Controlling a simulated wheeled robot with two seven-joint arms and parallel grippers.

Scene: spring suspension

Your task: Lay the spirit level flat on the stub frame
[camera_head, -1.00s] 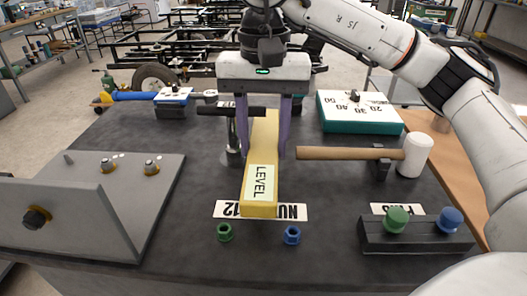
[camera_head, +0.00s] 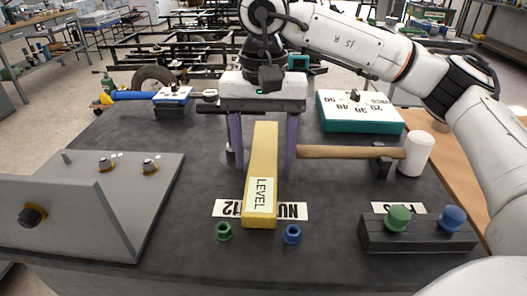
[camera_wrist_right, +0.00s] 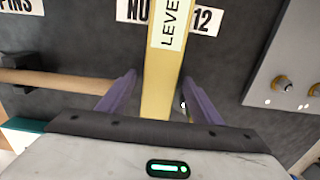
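The yellow spirit level (camera_head: 264,150), with a white LEVEL label, lies lengthwise on the dark bench, its near end across the NUT 12 label. My right gripper (camera_head: 263,160) straddles it with one purple finger on each side and a gap to both. The right wrist view also shows the spirit level (camera_wrist_right: 163,75) between the open fingers (camera_wrist_right: 160,100). A grey plate structure with two studs (camera_head: 110,185), possibly the stub frame, stands at the left with nothing on it. My left gripper is not in view.
A wooden-handled mallet (camera_head: 345,152) lies right of the level. Green (camera_head: 224,232) and blue (camera_head: 292,234) nuts sit near its front end. A black pin block (camera_head: 415,236) is front right, a teal box (camera_head: 360,115) back right. A black crossbar (camera_head: 225,109) shows behind my right gripper.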

